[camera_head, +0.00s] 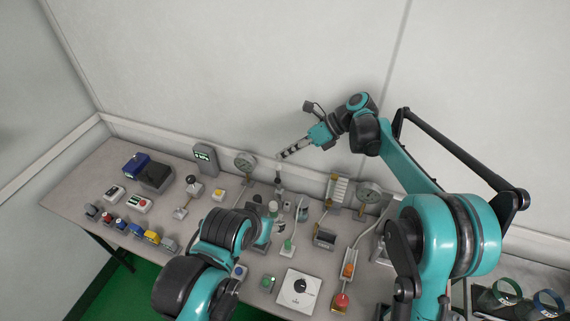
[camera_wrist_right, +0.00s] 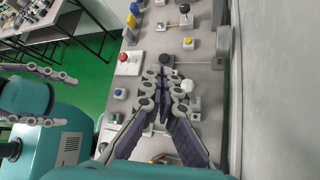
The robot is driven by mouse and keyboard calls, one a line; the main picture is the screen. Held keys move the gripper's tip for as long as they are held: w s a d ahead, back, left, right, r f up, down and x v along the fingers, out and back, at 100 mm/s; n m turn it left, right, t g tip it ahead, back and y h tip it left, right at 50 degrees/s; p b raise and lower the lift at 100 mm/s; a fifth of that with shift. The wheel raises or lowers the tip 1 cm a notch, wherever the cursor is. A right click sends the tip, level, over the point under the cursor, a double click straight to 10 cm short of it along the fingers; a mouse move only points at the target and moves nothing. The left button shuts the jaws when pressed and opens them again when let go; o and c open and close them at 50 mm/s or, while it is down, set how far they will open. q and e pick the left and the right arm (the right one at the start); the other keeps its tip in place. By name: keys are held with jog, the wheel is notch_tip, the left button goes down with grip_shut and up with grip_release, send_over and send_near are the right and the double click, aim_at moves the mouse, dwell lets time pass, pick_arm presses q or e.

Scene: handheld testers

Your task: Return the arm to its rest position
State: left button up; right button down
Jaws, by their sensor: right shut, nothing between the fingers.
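My right arm (camera_head: 420,178) reaches up at the right in the head view. Its gripper (camera_head: 283,156) is raised near the back wall, above the rear of the bench, pointing left. Its fingers are together and empty; they also show together in the right wrist view (camera_wrist_right: 164,78). My left arm (camera_head: 205,268) is folded low in the middle of the head view, over the front of the bench, and hides part of it. The left gripper (camera_wrist_right: 42,95) shows at the left of the right wrist view with its fingers spread and nothing between them.
The grey bench (camera_head: 85,185) carries many small devices. A blue-black box (camera_head: 150,172) stands at left, a round gauge (camera_head: 244,162) at the back, a white dial panel (camera_head: 298,290) in front, and a red button (camera_head: 341,301) beside it. The wall (camera_head: 230,70) is close behind.

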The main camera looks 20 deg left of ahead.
jog(key=shift+r, duration=0.65)
jog(key=s+d+r+n+t+h, duration=0.1)
jog(key=s+d+n+t+h, duration=0.2)
jog(key=d, duration=0.7)
jog(key=s+d+r+n+t+h, duration=0.1)
jog(key=s+d+r+n+t, duration=0.15)
jog(key=s+d+n, duration=0.5)
jog(key=s+d+f+n+t+h, duration=0.1)
jog(key=s+d+f+n+h, duration=0.1)
jog(key=d, duration=0.4)
jog(key=s+d+f+n+t+h, duration=0.2)
jog(key=s+d+f+n, duration=0.1)
jog(key=d, duration=0.4)
jog(key=s+d+f+n+t+h, duration=0.1)
jog(key=s+d+f+n+t, duration=0.1)
jog(key=s+d+n, duration=0.3)
jog(key=shift+d+f+h, duration=0.4)
jog(key=shift+d, duration=0.65)
